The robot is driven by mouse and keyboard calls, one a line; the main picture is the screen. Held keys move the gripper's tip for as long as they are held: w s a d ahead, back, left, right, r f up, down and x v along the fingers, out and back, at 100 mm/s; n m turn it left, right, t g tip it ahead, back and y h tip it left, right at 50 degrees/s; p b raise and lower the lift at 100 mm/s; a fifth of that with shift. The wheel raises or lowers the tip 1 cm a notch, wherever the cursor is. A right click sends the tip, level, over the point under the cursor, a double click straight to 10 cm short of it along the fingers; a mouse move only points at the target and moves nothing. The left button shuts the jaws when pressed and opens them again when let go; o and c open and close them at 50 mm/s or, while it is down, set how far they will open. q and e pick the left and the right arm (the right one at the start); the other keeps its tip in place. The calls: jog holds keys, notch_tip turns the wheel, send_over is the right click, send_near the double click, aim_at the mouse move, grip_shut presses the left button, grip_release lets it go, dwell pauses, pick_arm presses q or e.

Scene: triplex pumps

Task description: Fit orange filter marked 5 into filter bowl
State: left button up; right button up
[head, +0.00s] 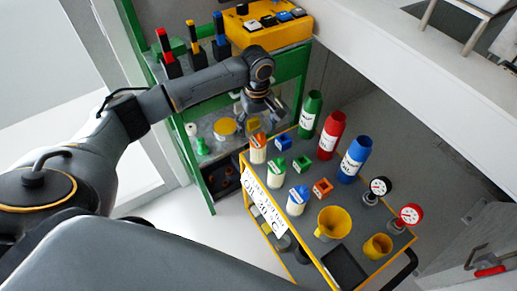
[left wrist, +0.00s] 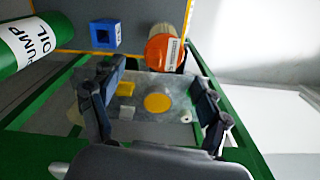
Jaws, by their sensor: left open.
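The orange-topped filter (head: 258,152) has a cream body and stands upright at the far left corner of the cart. It also shows in the left wrist view (left wrist: 163,52), at the top beyond my fingers; the mark on its label is too small to read surely. My left gripper (head: 262,110) is open and empty, in the air near the filter, and its two spread fingers (left wrist: 155,85) show in the left wrist view. A round yellow object (head: 225,127) lies on the green bench's grey shelf; I cannot tell whether it is the filter bowl. My right gripper is not in view.
The cart (head: 343,262) also carries a green-topped filter (head: 276,172), a blue-topped filter (head: 297,201), small open cubes, bottles, gauges and a yellow jug (head: 334,222). The green bench (head: 296,68) stands behind, with a yellow button box (head: 270,35). White floor is clear at left.

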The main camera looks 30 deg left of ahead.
aim_at(258, 140)
pick_arm(q)
jog(key=shift+f, duration=0.7)
jog(key=shift+w+f, duration=0.1)
jog(key=shift+f, duration=0.2)
jog(key=shift+s+d+f, duration=0.15)
jog(key=shift+s+f, duration=0.15)
jog(key=shift+f, duration=0.35)
jog(key=f, duration=0.3)
jog(key=shift+s+d+f+b, duration=0.15)
jog(key=shift+s+f+b, duration=0.1)
jog(key=shift+b, duration=0.05)
jog(key=shift+f, duration=0.2)
jog(key=shift+c, duration=0.5)
jog(key=c, duration=1.2)
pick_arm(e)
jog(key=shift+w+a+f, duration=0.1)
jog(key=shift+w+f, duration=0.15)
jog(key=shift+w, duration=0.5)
